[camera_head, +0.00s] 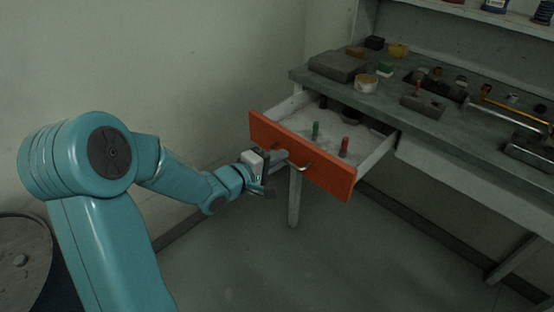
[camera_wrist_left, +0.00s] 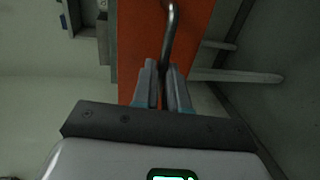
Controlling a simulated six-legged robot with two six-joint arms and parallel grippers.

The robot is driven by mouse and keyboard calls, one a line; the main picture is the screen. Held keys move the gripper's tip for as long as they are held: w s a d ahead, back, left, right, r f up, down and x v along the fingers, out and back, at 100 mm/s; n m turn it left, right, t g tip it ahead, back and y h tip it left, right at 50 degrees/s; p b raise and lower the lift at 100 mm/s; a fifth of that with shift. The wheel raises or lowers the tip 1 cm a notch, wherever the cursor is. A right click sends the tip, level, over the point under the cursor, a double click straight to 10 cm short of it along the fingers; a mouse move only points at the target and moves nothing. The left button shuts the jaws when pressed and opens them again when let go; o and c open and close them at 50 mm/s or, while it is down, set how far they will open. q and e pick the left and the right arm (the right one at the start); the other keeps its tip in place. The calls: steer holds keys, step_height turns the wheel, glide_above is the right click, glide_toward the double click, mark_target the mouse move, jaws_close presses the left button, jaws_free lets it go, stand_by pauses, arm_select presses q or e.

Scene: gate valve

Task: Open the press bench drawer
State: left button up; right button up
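The press bench drawer (camera_head: 302,157) has an orange front and stands pulled well out of the bench. Its metal bar handle (camera_head: 300,167) is on the orange front; it also shows in the left wrist view (camera_wrist_left: 171,28). My left gripper (camera_head: 281,157) is at the left end of the handle. In the left wrist view its two fingers (camera_wrist_left: 165,80) are close on either side of the handle bar, with little gap visible. My right gripper is not in view.
The bench top (camera_head: 398,118) holds a grey block (camera_head: 337,66), a yellow-rimmed cup (camera_head: 366,83), small tools and a long brass-coloured bar (camera_head: 512,108). A bench leg (camera_head: 294,198) stands below the drawer. The floor in front is clear. A round drum-like object (camera_head: 22,262) is at lower left.

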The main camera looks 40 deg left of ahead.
arm_select(q)
steer(key=o, duration=0.3)
steer(key=b+v, duration=0.2)
steer(key=v, duration=1.4)
steer(key=shift+s+b, duration=0.2)
steer(key=shift+b, duration=0.1)
steer(key=shift+a, duration=0.1)
